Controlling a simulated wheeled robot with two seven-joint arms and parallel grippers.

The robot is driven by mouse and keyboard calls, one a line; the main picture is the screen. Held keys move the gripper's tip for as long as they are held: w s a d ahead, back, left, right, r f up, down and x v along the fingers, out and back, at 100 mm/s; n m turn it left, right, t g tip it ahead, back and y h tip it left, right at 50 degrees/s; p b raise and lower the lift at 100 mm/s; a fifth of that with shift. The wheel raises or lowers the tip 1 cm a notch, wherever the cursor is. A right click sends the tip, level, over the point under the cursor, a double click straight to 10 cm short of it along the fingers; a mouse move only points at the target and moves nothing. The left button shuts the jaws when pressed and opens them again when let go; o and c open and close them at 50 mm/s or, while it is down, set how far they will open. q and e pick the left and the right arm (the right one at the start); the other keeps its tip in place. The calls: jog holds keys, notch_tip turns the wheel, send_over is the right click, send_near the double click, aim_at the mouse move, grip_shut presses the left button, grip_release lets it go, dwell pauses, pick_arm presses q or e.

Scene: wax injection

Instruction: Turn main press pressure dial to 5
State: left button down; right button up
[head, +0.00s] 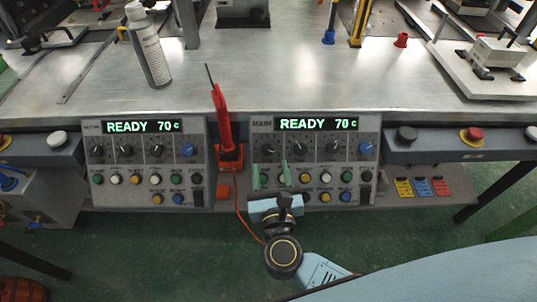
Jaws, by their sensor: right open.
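The main press control panel (258,131) is at the front edge of the bench, right of centre. Its display (318,124) reads READY 70 c. Below the display is a row of black dials (333,147) with a blue dial (365,148) at the right end. The labels and dial settings are too small to read, so I cannot tell which is the pressure dial. My right gripper (270,169) is open, its two green fingers apart in front of the panel's left half, just below the dial row. It hides some lower buttons. My left gripper is out of view.
A similar panel (157,127) stands to the left. A red soldering-iron-like tool (222,120) sits in a holder between the panels, its orange cord hanging down. A spray bottle (149,50) stands on the metal bench (270,80). Side buttons (472,135) are at right.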

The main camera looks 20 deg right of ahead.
aim_at(268, 149)
jog(key=w, duration=0.3)
jog(key=w+d, duration=0.1)
jog(key=w, duration=0.1)
jog(key=c, duration=1)
